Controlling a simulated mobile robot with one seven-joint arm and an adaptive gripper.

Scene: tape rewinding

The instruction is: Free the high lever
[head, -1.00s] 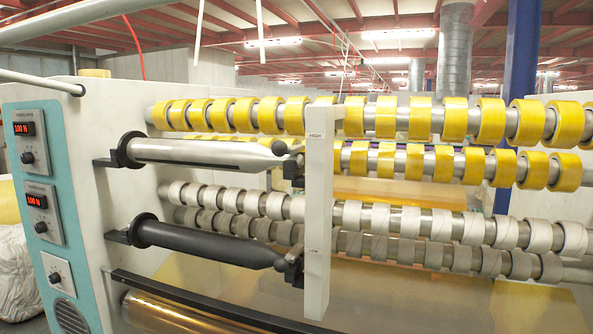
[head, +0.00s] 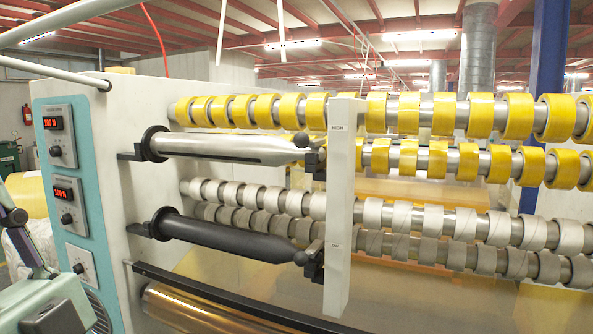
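A white upright post (head: 341,210) stands in the middle of the head view, with a HIGH label near its top and a LOW label further down. The high lever (head: 314,158), a small dark part with a rounded knob, sits at the post's left side. It is at the tip of the upper silver shaft (head: 220,147), apparently touching or very near it. The low lever (head: 312,262) sits lower on the post, at the tip of the dark lower shaft (head: 225,236). My gripper is not in view; parts of my arm show at the lower left edge.
Rows of yellow tape rolls (head: 440,112) and white-grey rolls (head: 440,220) run behind the post. A teal control panel (head: 77,255) with red displays is at left. A dark rail (head: 230,298) crosses below the shafts, above a shiny film roll (head: 190,310).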

